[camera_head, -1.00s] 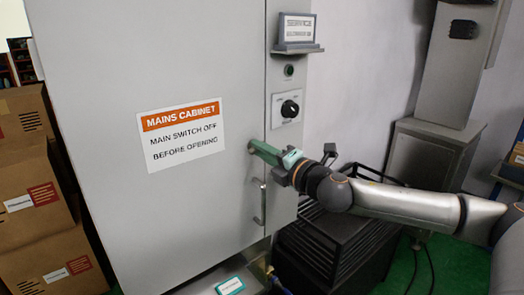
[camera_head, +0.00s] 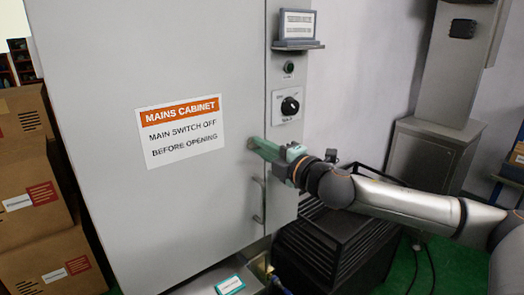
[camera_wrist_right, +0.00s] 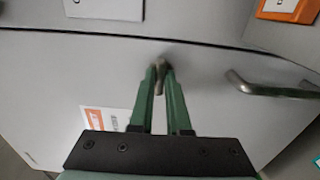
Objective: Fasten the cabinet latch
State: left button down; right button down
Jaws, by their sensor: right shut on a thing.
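The grey cabinet (camera_head: 90,90) has a closed-looking door with an orange and white "MAINS CABINET" label (camera_head: 181,131). The latch (camera_wrist_right: 161,78) is a small metallic lever on the door near its edge, seen between my fingertips in the right wrist view. My right gripper (camera_head: 254,146) has green fingers that reach the door just left of the seam. In the right wrist view my right gripper (camera_wrist_right: 160,75) is shut on the latch. In the head view the fingers hide most of the latch. My left gripper is not in view.
A bar handle (camera_head: 259,201) sits below the latch; it also shows in the right wrist view (camera_wrist_right: 270,90). A rotary switch (camera_head: 290,106) and a small sign shelf (camera_head: 297,46) are above right. Cardboard boxes (camera_head: 30,185) stand left, a black rack (camera_head: 335,245) below my right arm.

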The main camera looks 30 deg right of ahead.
dwell(0.3)
jog(key=c, duration=0.9)
grip_release()
pick_arm(q)
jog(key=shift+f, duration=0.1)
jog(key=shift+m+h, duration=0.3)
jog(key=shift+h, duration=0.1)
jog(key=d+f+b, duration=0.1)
jog(key=b, duration=0.1)
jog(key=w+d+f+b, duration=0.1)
jog(key=b, duration=0.2)
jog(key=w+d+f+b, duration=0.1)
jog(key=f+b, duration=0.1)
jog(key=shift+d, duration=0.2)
pick_arm(e)
jog(key=s, duration=0.8)
jog(key=s+d, duration=0.1)
jog(key=s, duration=0.3)
jog(key=shift+s, duration=0.25)
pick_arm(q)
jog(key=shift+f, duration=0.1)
pick_arm(e)
jog(key=shift+w, duration=0.1)
